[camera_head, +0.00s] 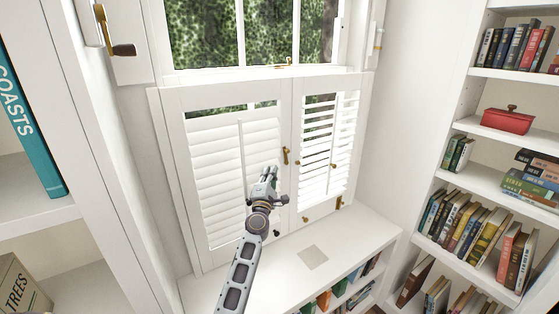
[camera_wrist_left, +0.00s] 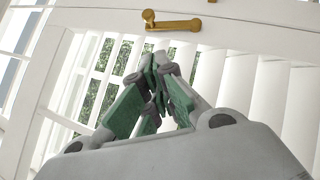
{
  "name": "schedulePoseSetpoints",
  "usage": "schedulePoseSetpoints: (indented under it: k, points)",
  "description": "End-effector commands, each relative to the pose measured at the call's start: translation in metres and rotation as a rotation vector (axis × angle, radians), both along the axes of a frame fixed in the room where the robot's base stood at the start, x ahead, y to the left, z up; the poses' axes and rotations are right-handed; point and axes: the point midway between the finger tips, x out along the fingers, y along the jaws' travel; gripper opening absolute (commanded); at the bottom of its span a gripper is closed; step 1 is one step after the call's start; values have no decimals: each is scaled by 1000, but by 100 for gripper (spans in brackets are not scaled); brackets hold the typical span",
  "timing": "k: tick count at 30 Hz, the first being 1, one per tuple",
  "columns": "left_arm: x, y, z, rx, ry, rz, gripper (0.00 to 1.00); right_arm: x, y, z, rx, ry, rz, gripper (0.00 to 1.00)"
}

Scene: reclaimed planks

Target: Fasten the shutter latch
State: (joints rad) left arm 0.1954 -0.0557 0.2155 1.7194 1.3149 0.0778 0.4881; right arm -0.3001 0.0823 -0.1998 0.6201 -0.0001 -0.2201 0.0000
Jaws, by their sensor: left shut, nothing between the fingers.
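The white shutters have a left panel (camera_head: 220,165) and a right panel (camera_head: 328,150), both standing in the window frame. The brass shutter latch (camera_head: 285,155) sits on the upright rail where the panels meet. Its bar lies along the rail, not visibly across the seam. My left gripper (camera_head: 267,170) is shut and empty, before the left panel, just left of and below the latch. In the wrist view its fingertips (camera_wrist_left: 158,62) are apart from the latch. My right gripper is not in view.
A white sill bench (camera_head: 340,240) with a square plate (camera_head: 313,257) lies below the shutters. Bookshelves (camera_head: 425,195) stand at right, another shelf (camera_head: 40,215) at left. A brass handle (camera_head: 123,49) juts out at upper left. A second brass catch (camera_head: 339,202) is low on the right.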

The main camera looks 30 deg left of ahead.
Motion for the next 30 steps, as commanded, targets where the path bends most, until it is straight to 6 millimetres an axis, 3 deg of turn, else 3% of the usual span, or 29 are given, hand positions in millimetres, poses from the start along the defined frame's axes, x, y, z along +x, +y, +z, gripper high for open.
schedulePoseSetpoints:
  k: [10,18,30]
  points:
    - [28,9,11,1,-1,-1,0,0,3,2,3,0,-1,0]
    - [48,-3,24,-1,-1,0,0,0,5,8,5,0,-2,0]
    - [58,-10,29,0,0,-1,0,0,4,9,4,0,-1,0]
